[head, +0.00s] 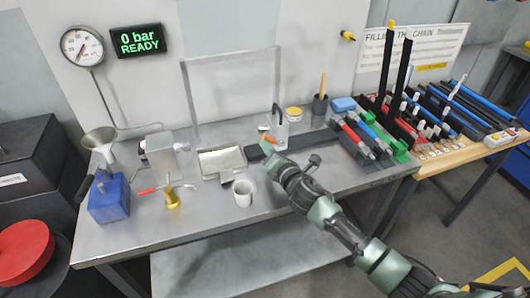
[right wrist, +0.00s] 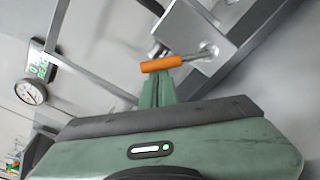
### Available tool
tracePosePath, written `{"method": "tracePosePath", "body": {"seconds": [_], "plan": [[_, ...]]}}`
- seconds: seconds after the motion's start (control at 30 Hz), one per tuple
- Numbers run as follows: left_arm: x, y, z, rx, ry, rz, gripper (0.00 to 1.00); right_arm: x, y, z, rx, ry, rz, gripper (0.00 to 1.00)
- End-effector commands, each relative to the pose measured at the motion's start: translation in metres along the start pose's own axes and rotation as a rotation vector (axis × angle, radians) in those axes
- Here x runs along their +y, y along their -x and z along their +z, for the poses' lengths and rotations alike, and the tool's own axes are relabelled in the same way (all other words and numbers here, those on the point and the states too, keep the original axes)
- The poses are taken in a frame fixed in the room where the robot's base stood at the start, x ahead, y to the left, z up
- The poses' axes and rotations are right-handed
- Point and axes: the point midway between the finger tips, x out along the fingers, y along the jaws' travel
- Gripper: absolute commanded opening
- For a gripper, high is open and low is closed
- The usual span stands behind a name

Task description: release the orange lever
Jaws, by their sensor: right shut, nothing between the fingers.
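The orange lever (right wrist: 161,64) is a short orange grip on a thin metal rod, and the rod joins a pale metal block (right wrist: 197,30). In the head view the lever (head: 268,139) is a small orange spot beside an upright metal post on the bench. My right gripper (right wrist: 158,82) is shut and empty, with its fingertips right at the underside of the orange grip; I cannot tell whether they touch. In the head view my right gripper (head: 267,148) is just in front of the lever. My left gripper is not in view.
A gauge (head: 82,46) hangs beside a display (head: 137,41) reading "0 bar READY". A rack with red and blue handles (head: 362,140) stands to the right. The bench front (head: 200,222) is mostly clear.

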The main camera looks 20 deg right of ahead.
Motion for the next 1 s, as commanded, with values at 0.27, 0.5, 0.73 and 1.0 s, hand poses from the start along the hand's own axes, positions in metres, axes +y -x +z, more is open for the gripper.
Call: {"method": "tracePosePath", "body": {"seconds": [0.27, 0.5, 0.73, 1.0], "plan": [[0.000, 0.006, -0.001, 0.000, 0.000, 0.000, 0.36, 0.003, 0.003, 0.019, -0.002, -0.261, 0.037, 0.00], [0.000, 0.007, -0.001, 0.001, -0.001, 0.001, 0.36, 0.001, 0.005, 0.033, -0.002, -0.481, 0.067, 0.00], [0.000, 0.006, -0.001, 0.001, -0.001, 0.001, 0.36, -0.003, 0.006, 0.043, -0.001, -0.656, 0.093, 0.00], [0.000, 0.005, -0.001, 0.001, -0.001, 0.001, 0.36, -0.006, 0.007, 0.051, -0.001, -0.787, 0.111, 0.00]]}}
